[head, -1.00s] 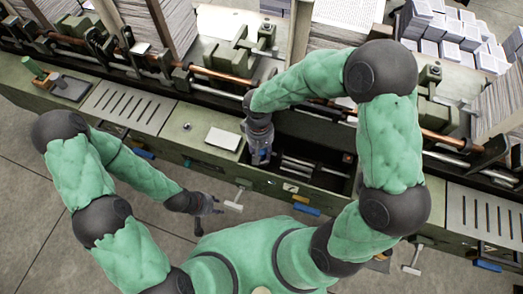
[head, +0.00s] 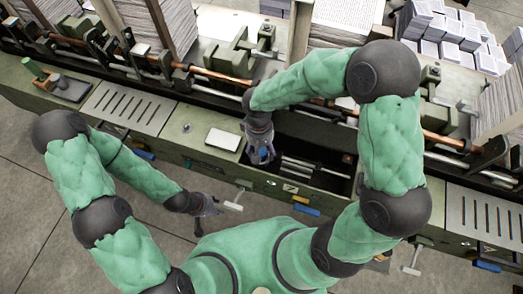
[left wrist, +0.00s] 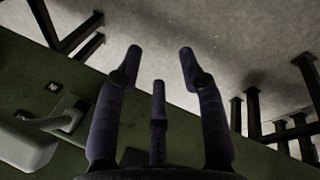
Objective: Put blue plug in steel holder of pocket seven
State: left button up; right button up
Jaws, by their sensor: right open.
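I cannot make out the blue plug or the steel holder for certain. My right gripper (head: 261,154) points down over the left end of the open bay (head: 318,165) in the green machine, its fingers spread. Some blue shows between and on its fingers, too small to tell whether it is a plug. Metal rods cross the bay, and its inside under the gripper is dark and partly hidden. My left gripper (head: 208,206) hangs in front of the machine, away from the bay. In the left wrist view its fingers (left wrist: 160,65) are apart with nothing between them.
A white pad (head: 222,139) lies on the machine top left of the bay. A dark tray (head: 72,90) with a green peg (head: 35,67) stands at the far left. Paper stacks (head: 342,22) and a copper-coloured rod (head: 215,76) line the back. Handles (head: 233,203) stick out in front.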

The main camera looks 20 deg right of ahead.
pick_arm(q)
notch_tip(320, 180, up, 3)
jog(key=shift+f+p, duration=0.2)
jog(key=shift+p, duration=0.95)
pick_arm(e)
notch_tip(320, 180, up, 11)
jog(key=w, duration=0.1)
jog(key=shift+w, duration=0.2)
pick_arm(q)
jog(key=shift+s, duration=0.1)
pick_arm(e)
jog(key=shift+s+a, duration=0.1)
